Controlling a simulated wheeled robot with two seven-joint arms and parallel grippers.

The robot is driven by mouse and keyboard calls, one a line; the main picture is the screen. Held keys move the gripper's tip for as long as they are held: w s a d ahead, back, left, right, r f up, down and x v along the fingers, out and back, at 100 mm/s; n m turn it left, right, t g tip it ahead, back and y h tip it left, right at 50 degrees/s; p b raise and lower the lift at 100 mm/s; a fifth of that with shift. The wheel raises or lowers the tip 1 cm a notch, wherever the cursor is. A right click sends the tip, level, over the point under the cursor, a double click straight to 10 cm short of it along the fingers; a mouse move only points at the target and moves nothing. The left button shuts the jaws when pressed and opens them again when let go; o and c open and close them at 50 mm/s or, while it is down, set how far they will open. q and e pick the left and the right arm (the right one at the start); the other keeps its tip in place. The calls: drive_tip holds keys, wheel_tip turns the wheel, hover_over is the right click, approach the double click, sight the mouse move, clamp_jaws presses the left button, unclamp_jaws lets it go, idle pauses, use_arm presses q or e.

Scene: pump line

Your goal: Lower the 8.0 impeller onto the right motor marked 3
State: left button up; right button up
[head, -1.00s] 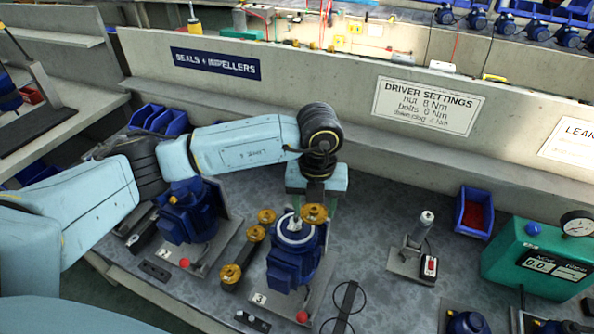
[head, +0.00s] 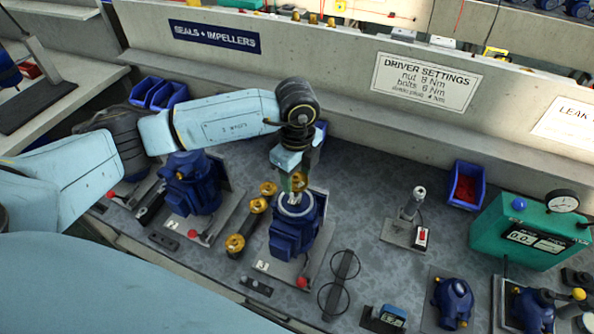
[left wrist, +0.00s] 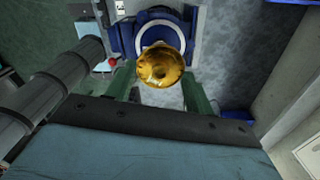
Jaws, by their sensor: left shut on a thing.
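My left gripper (head: 296,182) is shut on a brass impeller (head: 300,181) and holds it just over the top rim of a blue motor (head: 288,238). In the left wrist view the impeller (left wrist: 161,66) sits between the two green fingers (left wrist: 162,85), over the motor's white ring (left wrist: 160,37) and overlapping its lower part. The impeller is off the ring's centre there. The motor stands upright on a grey plate with a number tag (head: 262,266), too small to read surely. My right gripper is not in view.
Several brass impellers stand in a row (head: 258,205) left of the motor. Another blue motor (head: 190,185) stands further left. Two black rings (head: 338,285) lie at the right front. A driver on a stand (head: 412,215) and a green tester (head: 530,232) are further right.

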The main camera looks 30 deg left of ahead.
use_arm(q)
wheel_tip(320, 180, down, 4)
drive_tip(key=shift+r+b, duration=0.15)
drive_tip(key=shift+b, duration=1.1)
drive_tip(key=shift+f, duration=0.4)
drive_tip(key=shift+f+b, duration=0.3)
drive_tip(key=o, duration=1.5)
drive_tip(key=shift+o, duration=0.2)
drive_tip(key=shift+r+p, duration=3.65)
drive_tip(key=shift+r, duration=0.95)
drive_tip(key=shift+f, duration=0.1)
